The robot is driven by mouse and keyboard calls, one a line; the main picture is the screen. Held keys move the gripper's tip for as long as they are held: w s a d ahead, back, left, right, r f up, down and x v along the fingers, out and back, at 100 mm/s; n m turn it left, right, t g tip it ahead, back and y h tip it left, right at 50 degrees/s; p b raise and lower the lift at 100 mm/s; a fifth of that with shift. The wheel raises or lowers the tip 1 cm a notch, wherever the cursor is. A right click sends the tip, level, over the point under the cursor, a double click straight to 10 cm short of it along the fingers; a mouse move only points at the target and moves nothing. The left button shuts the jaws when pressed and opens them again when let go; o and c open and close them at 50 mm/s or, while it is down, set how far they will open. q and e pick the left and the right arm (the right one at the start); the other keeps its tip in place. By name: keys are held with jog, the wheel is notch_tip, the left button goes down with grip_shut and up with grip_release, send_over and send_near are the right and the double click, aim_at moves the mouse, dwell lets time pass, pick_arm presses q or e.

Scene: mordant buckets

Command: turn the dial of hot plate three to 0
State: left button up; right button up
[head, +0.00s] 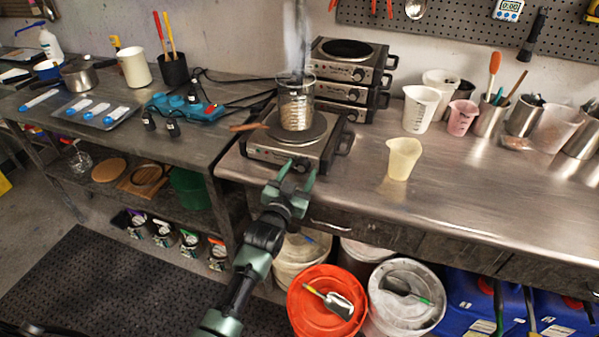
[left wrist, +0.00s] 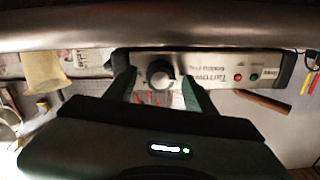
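A hot plate (head: 262,150) stands at the left end of the steel bench, with a glass beaker (head: 296,108) on its round plate. Its front panel (left wrist: 215,66) shows upside down in the left wrist view, with a dark round dial (left wrist: 160,73), a red and a green light and a small label too blurred to read surely. The dial's pointer setting is not clear. My left gripper (head: 299,168) is open at the panel. In the left wrist view its fingers (left wrist: 160,86) stand on either side of the dial, with a gap at each side. My right gripper is out of view.
Steam (head: 297,35) rises above the beaker. A wooden handle (head: 248,127) juts out at the hot plate's left. More hot plates (head: 352,72) are stacked behind. A yellowish cup (head: 403,158) stands to the right, with clear bench around it. Buckets (head: 327,300) sit below.

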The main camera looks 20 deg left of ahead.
pick_arm(q)
jog(key=shift+s, duration=0.1)
jog(key=s, duration=0.7)
jog(key=shift+s+a+b, duration=0.15)
jog(key=shift+s+b, duration=0.2)
jog(key=shift+b, duration=0.05)
